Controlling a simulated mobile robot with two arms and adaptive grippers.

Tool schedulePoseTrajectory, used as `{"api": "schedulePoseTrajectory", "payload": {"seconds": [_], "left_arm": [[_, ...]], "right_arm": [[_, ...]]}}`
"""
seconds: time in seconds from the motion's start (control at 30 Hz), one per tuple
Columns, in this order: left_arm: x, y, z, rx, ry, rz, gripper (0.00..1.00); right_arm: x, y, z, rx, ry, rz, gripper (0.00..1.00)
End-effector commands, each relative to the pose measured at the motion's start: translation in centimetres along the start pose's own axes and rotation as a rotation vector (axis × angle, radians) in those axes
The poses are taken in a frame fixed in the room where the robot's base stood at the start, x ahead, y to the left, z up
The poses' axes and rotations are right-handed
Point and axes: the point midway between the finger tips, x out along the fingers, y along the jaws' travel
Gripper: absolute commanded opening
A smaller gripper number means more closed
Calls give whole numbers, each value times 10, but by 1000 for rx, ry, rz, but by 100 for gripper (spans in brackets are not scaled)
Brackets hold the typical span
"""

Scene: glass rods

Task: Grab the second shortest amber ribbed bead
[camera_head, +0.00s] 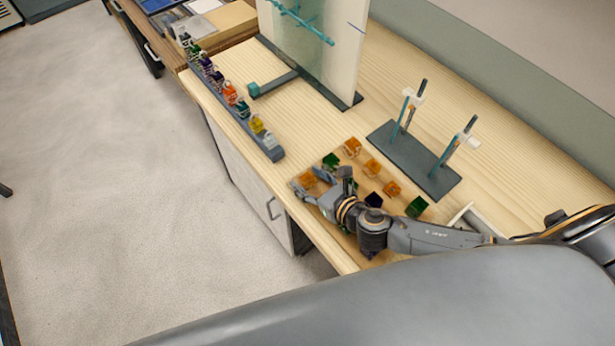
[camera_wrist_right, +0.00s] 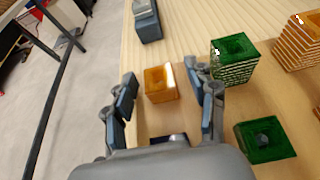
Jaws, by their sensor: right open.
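A small amber bead (camera_head: 306,180) stands at the left corner of the wooden tray (camera_head: 322,206). In the right wrist view this amber bead (camera_wrist_right: 160,86) stands between the fingers of my right gripper (camera_wrist_right: 165,88), with room on both sides; ribs on it are not clear. My right gripper (camera_head: 324,186) is open, low over the tray's near side. More amber beads stand along the tray: one at the back (camera_head: 352,147), one in the middle (camera_head: 372,168) and one farther right (camera_head: 391,188). A taller, clearly ribbed amber bead (camera_wrist_right: 300,44) shows at the right wrist view's edge. My left gripper is out of view.
Green beads (camera_head: 330,161) (camera_head: 417,206) and a dark blue bead (camera_head: 374,200) share the tray. A ribbed green bead (camera_wrist_right: 234,60) is close to my right finger. A grey rack of coloured beads (camera_head: 268,147) lines the left edge. A stand with rods (camera_head: 415,160) is behind.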

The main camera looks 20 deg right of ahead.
Motion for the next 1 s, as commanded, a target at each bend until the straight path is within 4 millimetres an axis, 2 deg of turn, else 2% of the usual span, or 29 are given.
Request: {"api": "schedulePoseTrajectory", "payload": {"seconds": [0.23,0.27,0.5,0.53,0.83,1.0], "left_arm": [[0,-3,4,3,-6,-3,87],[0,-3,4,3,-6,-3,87],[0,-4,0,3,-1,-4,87],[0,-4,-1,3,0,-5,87],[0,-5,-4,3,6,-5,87],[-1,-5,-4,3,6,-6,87]], "right_arm": [[2,0,0,0,0,1,57],[2,0,0,0,0,1,53],[2,0,0,0,0,1,4],[2,0,0,0,0,1,0],[1,0,1,-1,-1,1,0],[-3,0,12,-1,-2,2,0]]}}
